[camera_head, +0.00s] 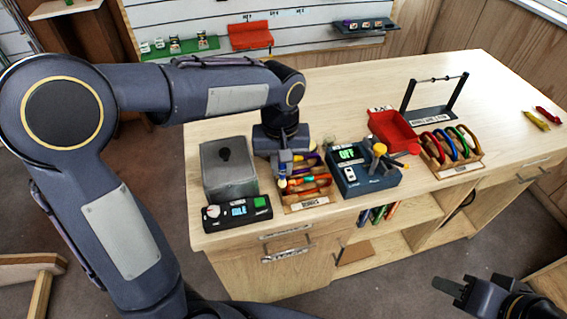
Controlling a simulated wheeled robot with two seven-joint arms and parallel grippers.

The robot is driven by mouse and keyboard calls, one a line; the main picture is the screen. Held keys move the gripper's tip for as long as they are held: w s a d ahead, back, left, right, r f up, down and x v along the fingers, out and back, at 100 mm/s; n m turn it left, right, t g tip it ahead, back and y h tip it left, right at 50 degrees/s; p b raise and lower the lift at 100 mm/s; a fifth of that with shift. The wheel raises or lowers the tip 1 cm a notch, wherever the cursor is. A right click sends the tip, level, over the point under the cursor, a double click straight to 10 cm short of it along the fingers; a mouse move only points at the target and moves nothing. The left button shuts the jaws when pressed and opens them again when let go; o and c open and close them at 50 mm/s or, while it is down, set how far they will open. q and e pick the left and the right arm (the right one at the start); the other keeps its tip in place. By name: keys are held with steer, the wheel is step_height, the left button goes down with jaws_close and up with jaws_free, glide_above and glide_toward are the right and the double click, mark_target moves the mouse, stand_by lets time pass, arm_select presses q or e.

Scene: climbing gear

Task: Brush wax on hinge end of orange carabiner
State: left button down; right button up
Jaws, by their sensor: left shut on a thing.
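My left gripper (283,168) points down over the left side of a small wooden tray (308,205) on the bench. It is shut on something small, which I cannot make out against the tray. The tray holds carabiner-like pieces in purple, orange and red; an orange one (309,188) lies near the gripper. Hinge ends are too small to tell. A blue box (365,180) with a green "OFF" display stands right of the tray. A yellow-topped tool (379,149) stands upright on it. My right gripper (452,288) is low at the right, off the bench, its opening unclear.
A grey box (229,172) and a black panel with a display (237,213) stand left of the tray. A red dustpan-like tray (392,131), a rack of coloured rings (452,148) and a black stand (433,112) are right. The bench's back middle (345,93) is clear.

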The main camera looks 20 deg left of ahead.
arm_select(q)
step_height(320, 180, up, 6)
steer(key=p, duration=0.4)
steer(key=shift+f, duration=0.2)
steer(key=shift+r+p, duration=0.95)
steer(key=shift+r, duration=0.6)
